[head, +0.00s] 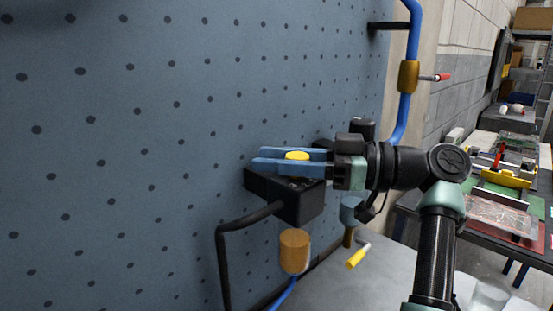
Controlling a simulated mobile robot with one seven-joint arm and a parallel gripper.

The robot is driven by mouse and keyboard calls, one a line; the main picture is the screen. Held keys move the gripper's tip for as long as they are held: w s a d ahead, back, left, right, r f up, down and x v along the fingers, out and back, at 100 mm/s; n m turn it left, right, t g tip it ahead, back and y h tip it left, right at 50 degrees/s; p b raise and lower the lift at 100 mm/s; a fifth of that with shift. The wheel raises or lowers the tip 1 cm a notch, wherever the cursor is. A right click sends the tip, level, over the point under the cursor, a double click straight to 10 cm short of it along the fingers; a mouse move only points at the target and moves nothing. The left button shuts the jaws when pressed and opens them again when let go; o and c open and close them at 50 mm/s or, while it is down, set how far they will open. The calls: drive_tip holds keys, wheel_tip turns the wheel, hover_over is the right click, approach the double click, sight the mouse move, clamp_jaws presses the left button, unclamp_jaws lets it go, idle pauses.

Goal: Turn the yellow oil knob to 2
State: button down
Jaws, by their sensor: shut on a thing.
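The yellow oil knob (297,155) sits on top of a black box (297,207) fixed at the blue pegboard wall. My gripper (262,160) reaches in from the right with two long blue fingers, one on each side of the knob. The fingers are shut on the knob, and their tips extend past it to the left. Only the knob's top shows between the fingers. Any numbers or marks around the knob are too small or hidden, so its setting cannot be told.
A blue pipe (414,30) with a brass fitting (408,76) and a red-tipped lever runs down behind my arm. A black pipe (222,262) bends below the box. An orange cylinder (294,251) and a yellow-handled valve (357,257) are below. A cluttered table (480,232) stands at right.

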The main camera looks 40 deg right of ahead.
drive_tip(key=shift+f, duration=0.1)
drive_tip(key=shift+c, duration=2.2)
unclamp_jaws()
drive_tip(key=b+v, duration=0.2)
drive_tip(key=v, duration=1.1)
drive_tip(key=shift+a, duration=0.15)
